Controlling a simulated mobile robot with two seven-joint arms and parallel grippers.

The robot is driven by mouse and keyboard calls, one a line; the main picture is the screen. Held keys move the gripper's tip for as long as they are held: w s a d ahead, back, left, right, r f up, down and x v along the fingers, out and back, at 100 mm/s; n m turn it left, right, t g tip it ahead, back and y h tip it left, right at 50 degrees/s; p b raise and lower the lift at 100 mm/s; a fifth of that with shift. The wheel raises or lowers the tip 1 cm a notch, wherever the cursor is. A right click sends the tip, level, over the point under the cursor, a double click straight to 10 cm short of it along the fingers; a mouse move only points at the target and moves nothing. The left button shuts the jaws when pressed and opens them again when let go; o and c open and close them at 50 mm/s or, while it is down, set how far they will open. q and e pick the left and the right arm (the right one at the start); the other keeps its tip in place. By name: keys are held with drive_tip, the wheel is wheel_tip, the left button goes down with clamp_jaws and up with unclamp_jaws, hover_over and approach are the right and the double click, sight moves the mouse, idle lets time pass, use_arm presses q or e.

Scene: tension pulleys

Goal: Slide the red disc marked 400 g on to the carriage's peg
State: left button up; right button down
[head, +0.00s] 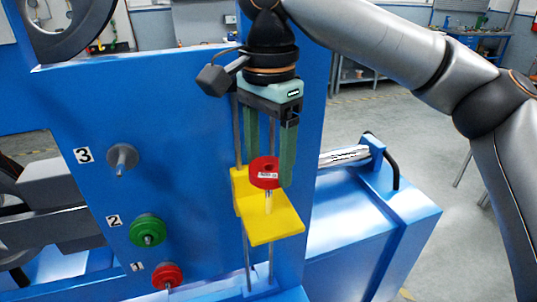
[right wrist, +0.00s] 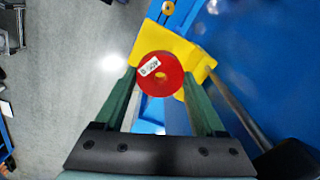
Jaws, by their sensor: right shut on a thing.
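The red disc (head: 265,174) has a white label, which reads 400 g in the right wrist view (right wrist: 161,74). My right gripper (head: 269,170) is shut on the disc, with one green finger on each side of it; the fingers also show in the right wrist view (right wrist: 161,80). The yellow carriage (head: 275,226) is below the disc, and its pale peg (head: 268,203) stands up just under it. I cannot tell whether the peg's tip is inside the disc's hole. The carriage also shows in the right wrist view (right wrist: 198,58). My left gripper is out of view.
The blue panel (head: 190,110) carries numbered pegs: peg 3 (head: 122,158) is bare, a green disc (head: 148,230) is at 2 and another red disc (head: 167,275) at 1. Vertical rods (head: 243,255) run by the carriage. A blue frame (head: 370,215) stands to its right.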

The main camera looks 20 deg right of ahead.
sight(269, 213)
drive_tip(key=shift+f, duration=1.35)
drive_tip(key=shift+f, duration=0.1)
idle(0.5)
drive_tip(key=shift+f, duration=1.4)
drive_tip(key=shift+f, duration=0.2)
drive_tip(key=shift+f, duration=0.8)
drive_tip(key=shift+f, duration=0.1)
